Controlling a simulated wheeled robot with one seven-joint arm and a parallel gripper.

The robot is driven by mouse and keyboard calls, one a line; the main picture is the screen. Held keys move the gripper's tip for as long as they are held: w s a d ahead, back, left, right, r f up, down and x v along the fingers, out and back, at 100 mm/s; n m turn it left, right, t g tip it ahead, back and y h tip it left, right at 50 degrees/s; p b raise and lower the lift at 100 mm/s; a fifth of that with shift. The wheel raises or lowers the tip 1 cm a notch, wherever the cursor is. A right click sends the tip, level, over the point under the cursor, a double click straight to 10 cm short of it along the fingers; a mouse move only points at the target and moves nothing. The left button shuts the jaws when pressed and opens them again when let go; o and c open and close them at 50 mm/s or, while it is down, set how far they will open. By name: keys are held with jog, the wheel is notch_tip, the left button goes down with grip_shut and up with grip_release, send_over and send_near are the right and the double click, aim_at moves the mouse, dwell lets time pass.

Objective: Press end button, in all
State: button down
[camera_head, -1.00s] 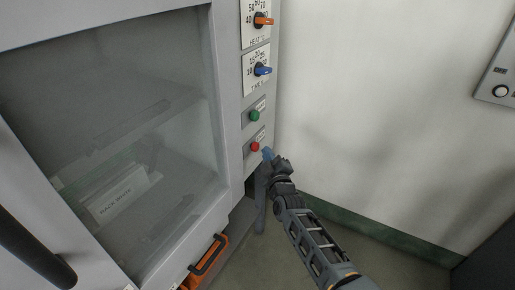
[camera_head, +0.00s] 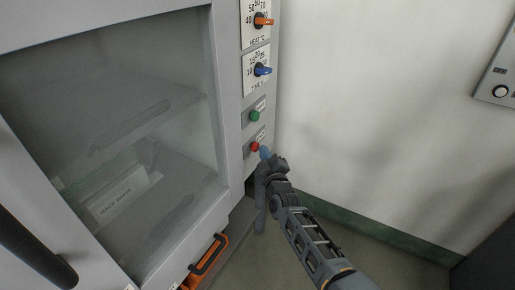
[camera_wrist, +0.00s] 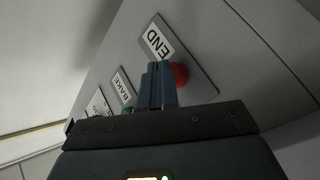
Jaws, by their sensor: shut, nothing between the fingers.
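The red END button (camera_head: 255,147) sits on the control panel, below the green button (camera_head: 254,116). My gripper (camera_head: 264,153) is shut and empty, with its blue fingertips just to the right of the red button in the head view. In the wrist view the fingertips (camera_wrist: 161,75) partly cover the red button (camera_wrist: 180,75), beside the END label (camera_wrist: 156,41). I cannot tell whether they touch it. The green button also shows in the wrist view (camera_wrist: 126,112), near the BAKE label (camera_wrist: 122,84).
An orange HEAT knob (camera_head: 263,21) and a blue TIME knob (camera_head: 262,71) are above the buttons. The glass door (camera_head: 120,110) fills the left. A white wall (camera_head: 390,100) stands to the right.

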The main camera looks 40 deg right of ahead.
jog(key=shift+w+a, duration=0.15)
jog(key=shift+w, duration=0.25)
dwell(0.4)
dwell(0.4)
jog(key=shift+s+d, duration=0.3)
jog(key=shift+s, duration=0.6)
jog(key=shift+s+d+b, duration=0.15)
jog(key=shift+s+d, duration=0.15)
jog(key=shift+s, duration=0.5)
jog(key=shift+s+d+b, duration=0.2)
jog(key=shift+s+d, duration=0.05)
jog(key=shift+s, duration=0.55)
jog(key=shift+s+d+b, duration=0.15)
jog(key=shift+s+d, duration=0.15)
jog(key=shift+s, duration=0.5)
